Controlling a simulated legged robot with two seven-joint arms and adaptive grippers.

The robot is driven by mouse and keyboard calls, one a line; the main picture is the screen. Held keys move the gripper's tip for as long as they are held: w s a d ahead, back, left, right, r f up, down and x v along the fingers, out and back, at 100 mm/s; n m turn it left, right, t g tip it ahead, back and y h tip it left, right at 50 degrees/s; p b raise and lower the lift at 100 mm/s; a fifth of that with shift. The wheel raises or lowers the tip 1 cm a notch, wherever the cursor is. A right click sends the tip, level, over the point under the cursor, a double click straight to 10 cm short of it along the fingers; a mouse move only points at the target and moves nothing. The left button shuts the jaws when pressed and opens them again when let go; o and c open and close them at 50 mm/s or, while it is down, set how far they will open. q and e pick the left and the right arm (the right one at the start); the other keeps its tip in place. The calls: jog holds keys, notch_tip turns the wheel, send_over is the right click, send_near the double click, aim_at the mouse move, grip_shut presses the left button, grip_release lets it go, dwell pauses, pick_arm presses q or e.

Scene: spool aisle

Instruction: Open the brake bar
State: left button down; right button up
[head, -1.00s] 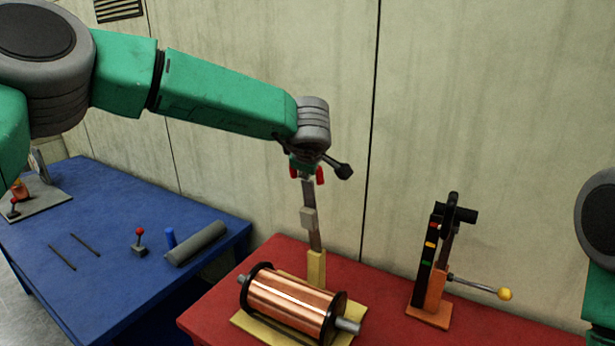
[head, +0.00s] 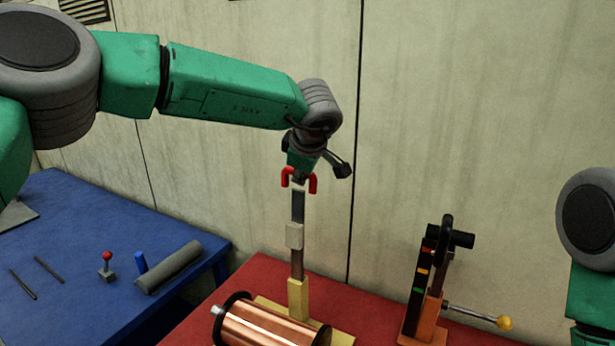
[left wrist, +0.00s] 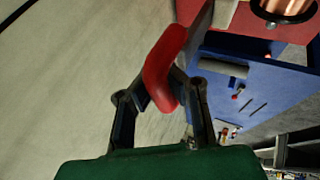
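The brake bar (head: 297,250) is a grey bar standing nearly upright in the picture, with a pale block midway and a yellow foot (head: 298,300) behind the copper spool (head: 265,325). At its top is a red, hooked handle (head: 313,185), which also shows in the left wrist view (left wrist: 165,65). My left gripper (head: 300,175) is at the bar's top. In the left wrist view its black fingers (left wrist: 162,88) close in on the red handle from both sides; their exact contact is partly hidden. My right gripper is out of view; only part of that arm shows.
On the red table (head: 255,285), right of the spool, stands an orange-based stand (head: 421,315) with a yellow-knobbed lever (head: 505,322). A blue table (head: 80,270) at left holds a grey roll (head: 170,267), a small red-knobbed lever (head: 107,265) and rods. The wall is close behind.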

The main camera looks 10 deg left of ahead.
pick_arm(q)
jog(key=c, duration=1.7)
grip_release()
jog(key=shift+w+a+r, duration=0.3)
jog(key=shift+a+r, duration=0.15)
jog(key=shift+r, duration=0.2)
jog(key=shift+c, duration=0.2)
jog(key=shift+o, duration=1.3)
jog(key=shift+s+a, duration=0.1)
jog(key=shift+a, duration=0.05)
jog(key=shift+s+a+f, duration=0.15)
jog(key=shift+s+a, duration=0.05)
jog(key=shift+a, duration=0.05)
jog(key=v, duration=1.1)
jog(key=shift+s+a+r, duration=0.2)
jog(key=shift+s+r, duration=0.05)
jog(key=shift+r, duration=0.05)
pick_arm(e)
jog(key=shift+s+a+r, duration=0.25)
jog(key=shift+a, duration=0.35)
